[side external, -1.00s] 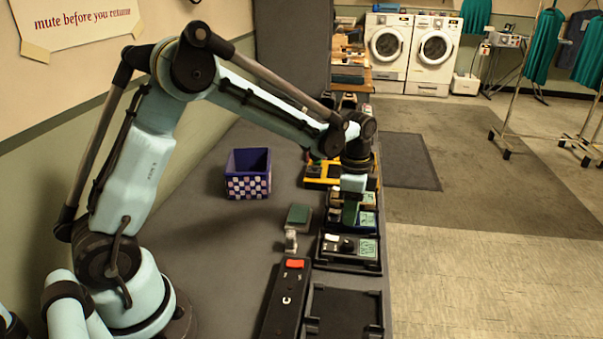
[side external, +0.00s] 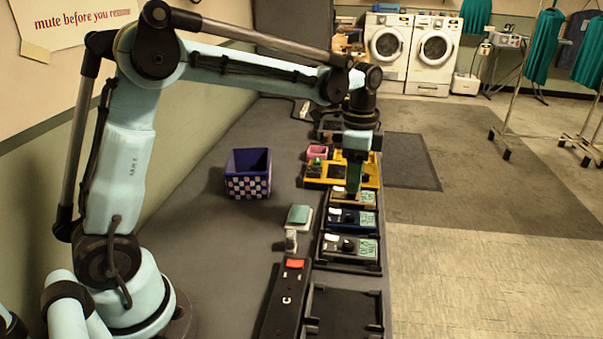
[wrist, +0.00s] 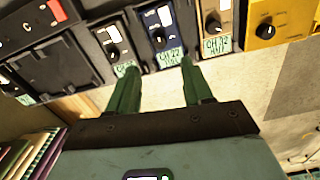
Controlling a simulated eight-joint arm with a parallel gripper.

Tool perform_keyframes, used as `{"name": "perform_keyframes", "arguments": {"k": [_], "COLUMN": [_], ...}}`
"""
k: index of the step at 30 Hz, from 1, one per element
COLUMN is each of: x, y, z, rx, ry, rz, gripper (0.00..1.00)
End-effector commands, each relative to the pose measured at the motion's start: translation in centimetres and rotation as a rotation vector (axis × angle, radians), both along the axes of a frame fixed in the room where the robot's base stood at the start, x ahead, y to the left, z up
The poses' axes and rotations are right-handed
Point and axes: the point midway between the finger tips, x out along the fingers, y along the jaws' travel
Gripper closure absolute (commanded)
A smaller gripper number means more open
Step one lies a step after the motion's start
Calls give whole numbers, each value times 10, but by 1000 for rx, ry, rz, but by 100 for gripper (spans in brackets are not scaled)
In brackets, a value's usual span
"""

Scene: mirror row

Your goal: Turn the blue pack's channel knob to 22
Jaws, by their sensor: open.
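The blue pack (side external: 350,229) lies in the row at the right edge of the counter, between a tan pack (side external: 345,197) and a black-and-grey pack (side external: 330,255). In the wrist view the blue pack (wrist: 150,32) shows a white switch, a black channel knob (wrist: 158,38) and a green display (wrist: 170,57). The display appears to read CH 22; its lower line is blurred. My gripper (side external: 353,192) is open and empty, raised above the packs, apart from the knob. Its green fingers show in the wrist view (wrist: 158,67) on either side of the blue pack's display.
The tan pack's display (wrist: 216,45) appears to read CH 12. A yellow unit (side external: 322,181) lies beyond it. A purple checkered bin (side external: 248,174) stands on the open counter to the left. A black strip with a red switch (side external: 294,263) and an empty black tray (side external: 345,312) are in front.

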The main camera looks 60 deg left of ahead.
Motion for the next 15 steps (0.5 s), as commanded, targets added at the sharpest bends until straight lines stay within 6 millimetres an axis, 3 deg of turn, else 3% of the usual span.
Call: {"name": "perform_keyframes", "arguments": {"k": [6,15], "x": [0,0], "y": [0,0], "z": [24,30], "rx": [0,0], "ry": [0,0], "rz": [0,0], "gripper": [50,50]}}
